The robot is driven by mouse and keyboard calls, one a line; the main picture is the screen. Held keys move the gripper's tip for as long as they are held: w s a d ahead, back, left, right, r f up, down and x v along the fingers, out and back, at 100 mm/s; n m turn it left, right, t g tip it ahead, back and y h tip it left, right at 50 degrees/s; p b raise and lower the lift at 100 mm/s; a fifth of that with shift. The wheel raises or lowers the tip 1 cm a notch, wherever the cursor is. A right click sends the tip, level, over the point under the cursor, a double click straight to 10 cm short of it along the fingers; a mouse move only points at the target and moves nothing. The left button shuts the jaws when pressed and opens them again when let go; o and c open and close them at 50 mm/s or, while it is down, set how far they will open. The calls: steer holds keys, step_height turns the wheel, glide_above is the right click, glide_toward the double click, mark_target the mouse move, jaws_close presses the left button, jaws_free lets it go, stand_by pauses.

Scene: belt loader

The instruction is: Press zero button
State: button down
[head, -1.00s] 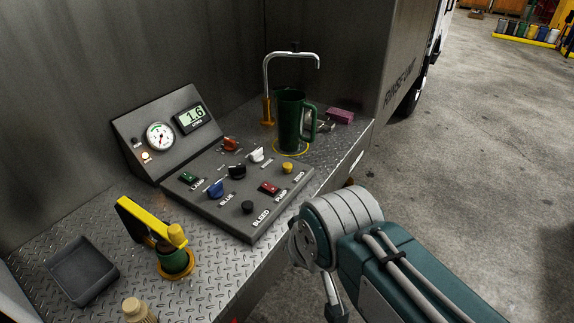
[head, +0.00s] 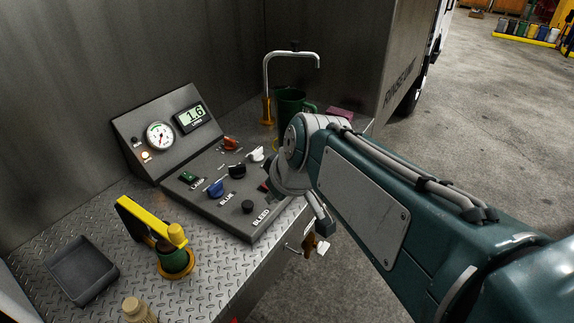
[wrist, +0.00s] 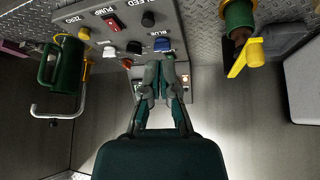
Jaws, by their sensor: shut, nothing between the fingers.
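The yellow zero button (wrist: 84,33) shows in the wrist view at the upper left, beside the word ZERO on the grey control panel (wrist: 112,10). In the head view my arm hides this button; the panel (head: 212,209) stays partly visible. My gripper (wrist: 162,64) is shut and empty in the wrist view. Its fingertips appear near the panel's edge by the blue knob (wrist: 164,44), to the right of the zero button and apart from it. Whether they touch the panel I cannot tell. My arm crosses the panel's right side in the head view.
A display (head: 193,118) reads 1.6 beside a round gauge (head: 160,136). A green mug (head: 291,103) and bent spout (head: 266,75) stand behind my arm. A yellow-handled valve (head: 150,220) and dark tray (head: 82,269) lie left.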

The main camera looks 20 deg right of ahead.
steer(key=w+d+f+n+t, duration=0.1)
steer(key=w+d+n, duration=0.1)
steer(key=w+d, duration=0.3)
steer(key=w+d+f+n+t, duration=0.1)
steer(key=w+d+f+n, duration=0.1)
steer(key=w, duration=1)
steer(key=w+d+f+n+y, duration=0.1)
steer(key=w+d+f+n, duration=0.1)
steer(key=w+d+n, duration=0.2)
steer(key=w+d, duration=0.3)
steer(key=w, duration=0.2)
steer(key=shift+w+d+f+t, duration=0.25)
steer(key=shift+w+d+t, duration=0.05)
steer(key=shift+d+t, duration=0.1)
steer(key=shift+a+f, duration=0.1)
steer(key=shift+f, duration=4.3)
steer(key=shift+f, duration=0.35)
steer(key=shift+f, duration=0.55)
steer(key=shift+r, duration=0.95)
